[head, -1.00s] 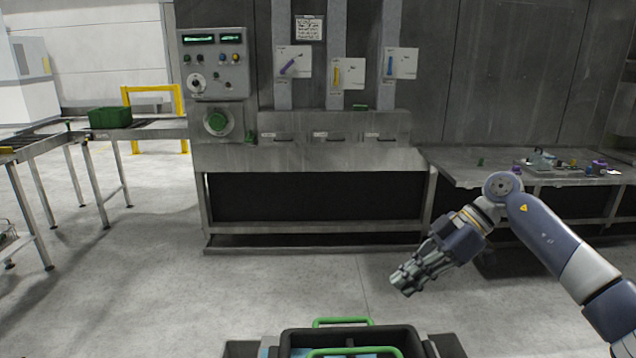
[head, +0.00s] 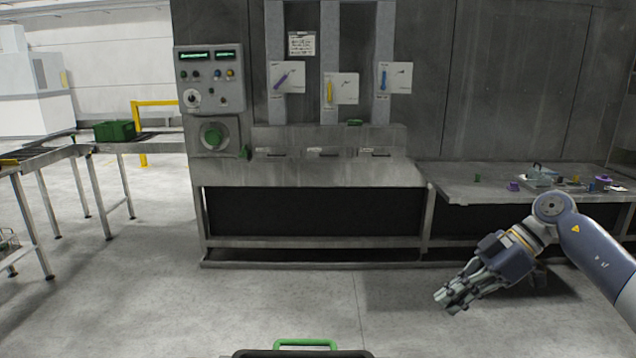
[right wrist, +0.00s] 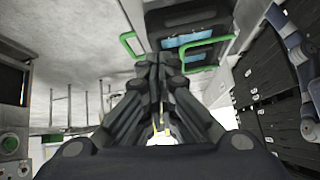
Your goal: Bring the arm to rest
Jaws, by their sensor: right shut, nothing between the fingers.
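My right gripper (head: 453,298) is shut and empty, held in the air in front of the metal bench at the right of the head view. Its arm comes in from the right edge, and the fingers point down and to the left. In the right wrist view my right gripper (right wrist: 160,62) shows with its fingers together and nothing between them. My left gripper is not in view.
A control panel (head: 209,78) and three lever plates stand over the steel counter (head: 310,172). A side bench (head: 480,185) holds small items. A green-handled dark bin (head: 300,353) is at the bottom. A green crate (head: 114,131) sits on the left conveyor. The floor between is clear.

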